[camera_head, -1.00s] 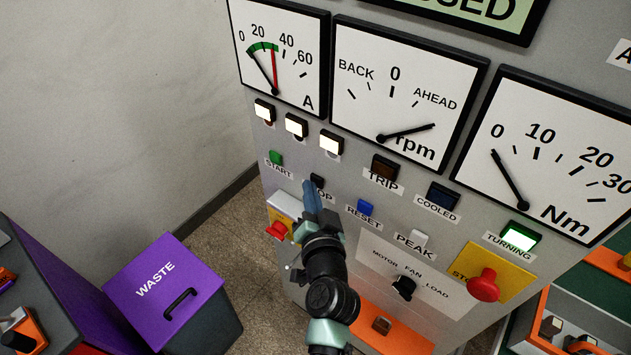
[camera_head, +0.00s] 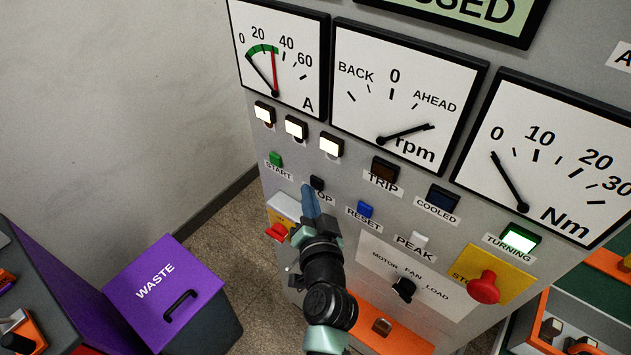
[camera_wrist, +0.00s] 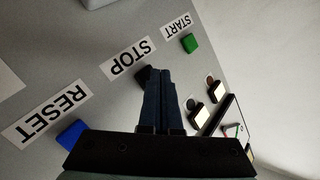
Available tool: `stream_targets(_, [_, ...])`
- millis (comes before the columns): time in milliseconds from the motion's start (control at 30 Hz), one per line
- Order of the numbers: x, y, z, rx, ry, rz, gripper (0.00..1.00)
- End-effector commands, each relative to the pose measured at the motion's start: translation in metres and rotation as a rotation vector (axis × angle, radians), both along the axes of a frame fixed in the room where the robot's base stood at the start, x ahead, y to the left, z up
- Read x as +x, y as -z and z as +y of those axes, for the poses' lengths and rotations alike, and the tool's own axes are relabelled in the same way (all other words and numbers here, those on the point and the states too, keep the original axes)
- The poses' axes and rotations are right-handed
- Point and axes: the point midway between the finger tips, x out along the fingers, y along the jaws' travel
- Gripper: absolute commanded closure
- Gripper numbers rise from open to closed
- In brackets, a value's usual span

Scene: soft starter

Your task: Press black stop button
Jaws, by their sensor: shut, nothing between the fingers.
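The black stop button (camera_head: 317,182) sits on the grey panel above its partly covered STOP label, between the green START button (camera_head: 276,159) and the blue RESET button (camera_head: 365,208). My gripper (camera_head: 308,190) is shut and empty, its blue fingers pointing at the panel just beside the stop button. In the wrist view the closed fingertips (camera_wrist: 158,72) overlap the black button (camera_wrist: 142,74), which is mostly hidden behind them. I cannot tell whether they touch it.
A red mushroom button (camera_head: 484,286) on a yellow plate is at the lower right of the panel. A black selector knob (camera_head: 403,289) is below PEAK. A purple waste bin (camera_head: 165,285) stands on the floor at left. The TURNING lamp (camera_head: 520,237) is lit.

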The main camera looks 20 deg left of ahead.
Motion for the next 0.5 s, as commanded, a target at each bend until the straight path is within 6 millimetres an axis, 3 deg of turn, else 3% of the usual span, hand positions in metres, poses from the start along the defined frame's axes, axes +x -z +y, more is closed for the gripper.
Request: stream_targets(500, [-0.0113, -0.0004, 0.0048, -0.001, -0.003, 0.001, 1.0])
